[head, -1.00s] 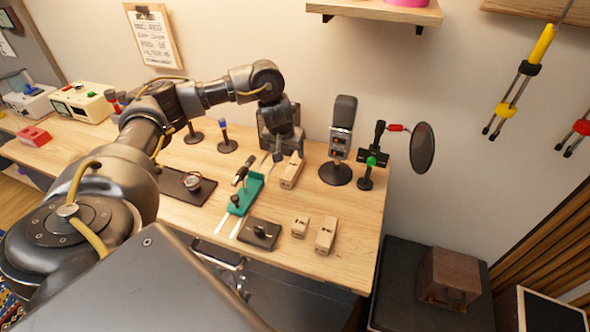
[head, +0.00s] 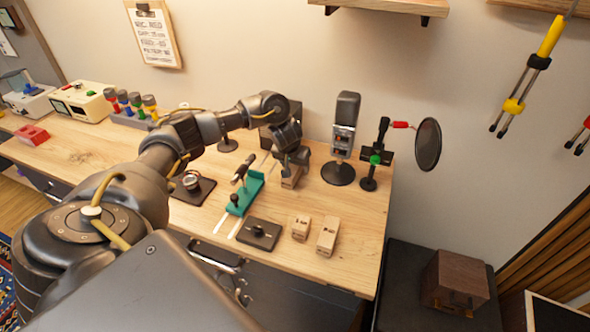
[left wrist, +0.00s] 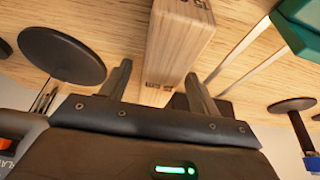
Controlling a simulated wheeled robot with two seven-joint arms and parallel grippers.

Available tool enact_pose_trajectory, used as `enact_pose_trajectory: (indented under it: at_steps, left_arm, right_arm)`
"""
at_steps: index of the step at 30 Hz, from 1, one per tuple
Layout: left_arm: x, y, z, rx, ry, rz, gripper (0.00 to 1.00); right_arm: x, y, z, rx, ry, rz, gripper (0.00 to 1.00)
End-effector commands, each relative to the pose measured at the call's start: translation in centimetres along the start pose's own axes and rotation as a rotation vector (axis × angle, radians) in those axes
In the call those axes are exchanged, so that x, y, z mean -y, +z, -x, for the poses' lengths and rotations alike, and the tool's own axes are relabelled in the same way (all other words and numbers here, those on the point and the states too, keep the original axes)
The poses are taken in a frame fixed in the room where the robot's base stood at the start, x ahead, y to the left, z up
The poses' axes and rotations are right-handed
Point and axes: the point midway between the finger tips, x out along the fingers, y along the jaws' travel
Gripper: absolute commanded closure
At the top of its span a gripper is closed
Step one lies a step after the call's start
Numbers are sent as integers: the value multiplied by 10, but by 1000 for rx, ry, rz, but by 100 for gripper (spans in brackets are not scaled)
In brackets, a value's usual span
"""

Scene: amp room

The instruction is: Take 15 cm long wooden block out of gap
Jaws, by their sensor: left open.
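A pale wooden block (head: 290,182) lies on the workbench (head: 372,230), beneath my left gripper (head: 294,163). In the left wrist view this block (left wrist: 178,42) has dark markings, and its near end shows between my two spread fingers (left wrist: 160,82). The left gripper is open; I cannot tell if either finger touches the block. Two more wooden blocks, a short one (head: 300,227) and a longer one (head: 328,236), lie near the bench's front edge. My gripper hides part of the first block, and I make out no clear gap around it. My right gripper is not in view.
A microphone (head: 343,140) and a stand with a round black filter (head: 428,145) are right of the gripper. A green holder (head: 245,192) and a black plate with a knob (head: 258,234) are to the left and front. Bare bench lies between.

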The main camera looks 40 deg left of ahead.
Motion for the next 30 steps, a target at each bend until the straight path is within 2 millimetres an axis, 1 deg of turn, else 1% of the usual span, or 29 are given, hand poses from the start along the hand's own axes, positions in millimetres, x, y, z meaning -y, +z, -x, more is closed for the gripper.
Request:
enact_pose_trajectory:
  at_steps: [2,8,11,21,30]
  left_arm:
    - [0,0,-4,0,0,0,38]
    - [0,0,-4,-1,0,0,38]
    - [0,0,-4,-1,0,0,50]
    - [0,0,-4,-2,0,1,94]
    - [0,-2,0,-2,1,0,95]
  right_arm:
    - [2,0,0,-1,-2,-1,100]
    - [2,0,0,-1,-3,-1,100]
    - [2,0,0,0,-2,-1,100]
    - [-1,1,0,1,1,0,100]
    - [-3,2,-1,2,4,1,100]
